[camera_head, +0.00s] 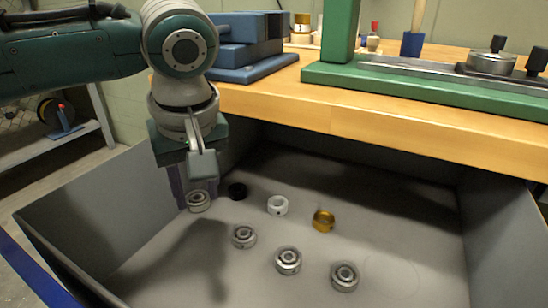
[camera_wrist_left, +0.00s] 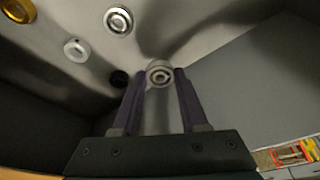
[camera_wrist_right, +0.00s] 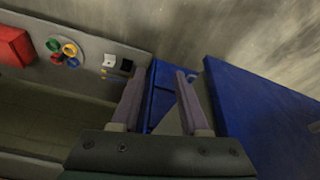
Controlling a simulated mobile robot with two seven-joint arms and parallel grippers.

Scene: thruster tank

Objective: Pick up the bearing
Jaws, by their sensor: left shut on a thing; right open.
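My left gripper (camera_head: 197,195) reaches down into the grey bin (camera_head: 400,262) at its left side. Its purple fingers are shut on a silver bearing (camera_head: 199,203), which also shows between the fingertips in the left wrist view (camera_wrist_left: 159,75). I cannot tell whether this bearing still touches the bin floor. Other silver bearings lie apart from it: one nearby (camera_head: 243,236), one at the front middle (camera_head: 288,261) and one further right (camera_head: 344,276). My right gripper (camera_wrist_right: 160,75) shows only in its own wrist view, open and empty, away from the bin.
A black ring (camera_head: 237,191), a white collar (camera_head: 277,206) and a gold collar (camera_head: 324,220) also lie in the bin. The wooden workbench (camera_head: 400,135) borders its back, with a green fixture (camera_head: 430,90) on top. The bin's right floor is clear.

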